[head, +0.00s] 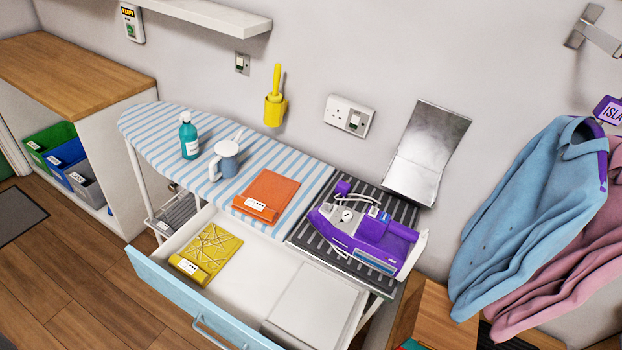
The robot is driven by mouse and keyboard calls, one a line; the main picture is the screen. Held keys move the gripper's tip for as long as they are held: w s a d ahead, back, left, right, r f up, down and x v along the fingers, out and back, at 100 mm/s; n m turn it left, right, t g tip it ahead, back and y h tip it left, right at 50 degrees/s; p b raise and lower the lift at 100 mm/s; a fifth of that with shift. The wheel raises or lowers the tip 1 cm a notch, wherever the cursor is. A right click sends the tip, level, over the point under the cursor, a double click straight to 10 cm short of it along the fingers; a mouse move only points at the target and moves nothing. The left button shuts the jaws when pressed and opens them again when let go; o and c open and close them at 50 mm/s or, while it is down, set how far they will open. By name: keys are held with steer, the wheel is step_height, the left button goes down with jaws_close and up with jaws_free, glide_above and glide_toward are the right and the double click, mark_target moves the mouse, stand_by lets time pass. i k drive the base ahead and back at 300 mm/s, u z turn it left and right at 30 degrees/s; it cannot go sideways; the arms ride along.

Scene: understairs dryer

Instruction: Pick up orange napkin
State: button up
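The orange napkin (267,193) lies flat and folded on the blue-and-white striped ironing board (312,176), near its front edge. A white label (256,204) sits at its front end. It lies left of the purple steam iron and just behind the open drawer. Nothing covers it. My gripper does not show in the head view.
A purple iron (367,233) stands on a dark ribbed rest (402,211). A jug (228,160) and a teal bottle (188,137) stand behind the napkin. The open drawer (165,283) holds a yellow cloth (207,256). Shirts (527,215) hang at right.

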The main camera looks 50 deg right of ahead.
mark_target(264, 200)
steer(key=z, duration=0.6)
steer(key=i, duration=1.05)
steer(key=z, duration=0.7)
